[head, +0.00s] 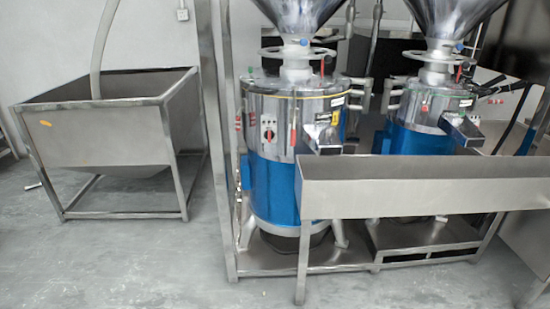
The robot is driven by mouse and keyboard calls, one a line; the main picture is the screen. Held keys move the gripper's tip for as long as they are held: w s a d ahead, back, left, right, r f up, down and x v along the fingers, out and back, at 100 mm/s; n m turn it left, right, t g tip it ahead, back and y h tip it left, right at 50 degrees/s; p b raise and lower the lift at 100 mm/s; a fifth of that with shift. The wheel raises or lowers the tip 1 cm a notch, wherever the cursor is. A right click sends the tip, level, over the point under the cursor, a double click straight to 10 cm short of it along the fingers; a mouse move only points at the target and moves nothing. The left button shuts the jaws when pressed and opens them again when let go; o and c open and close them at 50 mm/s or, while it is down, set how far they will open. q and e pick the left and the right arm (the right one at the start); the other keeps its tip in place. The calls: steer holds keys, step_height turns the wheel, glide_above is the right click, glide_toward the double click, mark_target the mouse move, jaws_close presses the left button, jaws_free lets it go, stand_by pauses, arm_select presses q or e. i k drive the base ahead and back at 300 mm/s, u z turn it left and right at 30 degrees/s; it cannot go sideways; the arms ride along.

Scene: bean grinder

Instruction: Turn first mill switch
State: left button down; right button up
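The first mill (272,190) stands in the middle of the head view, a steel and blue cylinder with a steel funnel (298,12) on top. A small switch plate with a dark and red knob (268,130) sits on the left of its steel front. A red lever or handle (293,135) is just right of the switch. Which way the knob points is too small to tell. A second similar mill (420,140) stands to the right, partly hidden by a trough. Neither of my grippers is in view.
A long steel trough (400,190) runs in front of both mills, covering the first mill's lower right. A steel post (219,150) stands just left of it. A steel hopper bin (90,135) stands at the left. The grey floor (130,260) at front left is clear.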

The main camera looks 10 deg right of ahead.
mark_target(269, 135)
steer(key=u, duration=0.75)
steer(key=i, duration=1.2)
steer(key=z, duration=0.35)
